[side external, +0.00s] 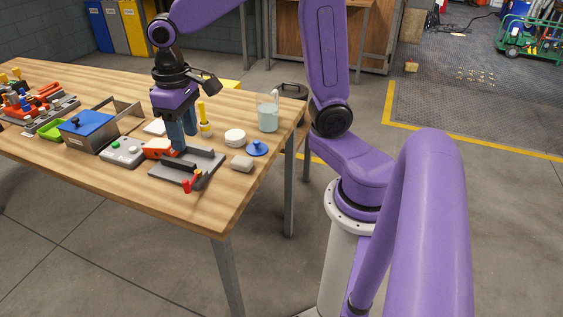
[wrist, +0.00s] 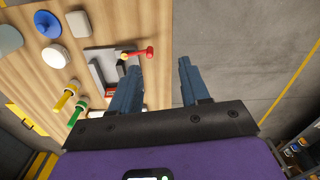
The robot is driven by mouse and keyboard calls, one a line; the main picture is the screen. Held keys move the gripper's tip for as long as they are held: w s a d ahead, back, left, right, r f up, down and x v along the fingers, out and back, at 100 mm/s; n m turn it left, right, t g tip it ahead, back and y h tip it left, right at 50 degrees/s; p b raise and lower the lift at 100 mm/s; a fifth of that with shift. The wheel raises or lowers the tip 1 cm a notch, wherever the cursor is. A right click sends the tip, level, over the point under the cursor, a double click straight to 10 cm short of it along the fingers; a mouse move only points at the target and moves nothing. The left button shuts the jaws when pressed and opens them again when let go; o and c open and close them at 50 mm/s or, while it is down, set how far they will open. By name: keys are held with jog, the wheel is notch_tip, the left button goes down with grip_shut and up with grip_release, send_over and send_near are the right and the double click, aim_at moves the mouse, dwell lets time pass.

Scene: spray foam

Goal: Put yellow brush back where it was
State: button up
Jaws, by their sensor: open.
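A yellow-handled brush (side external: 202,111) stands upright on the table, just right of my gripper in the side view. It also shows at the lower left of the wrist view (wrist: 66,96), with a green-handled piece (wrist: 78,113) beside it. My gripper (side external: 182,147) points down over the grey tray (side external: 203,169) and is open. In the wrist view nothing shows between its fingers (wrist: 161,68) but floor and the table edge.
Right of the tray are a beige block (side external: 242,163), a blue round lid (side external: 257,148), a white round container (side external: 235,137) and a glass beaker (side external: 268,116). A grey box with a blue lid (side external: 87,128) and a button panel (side external: 123,152) stand left. The front table strip is clear.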

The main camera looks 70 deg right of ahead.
jog(key=s+f+n, duration=0.1)
jog(key=s+n, duration=0.4)
jog(key=s, duration=0.5)
jog(key=s+d+f+n, duration=0.1)
jog(key=s+f+n, duration=0.1)
jog(key=s+n, duration=0.4)
jog(key=s, duration=0.4)
jog(key=shift+s+f, duration=0.25)
jog(key=shift+s, duration=0.15)
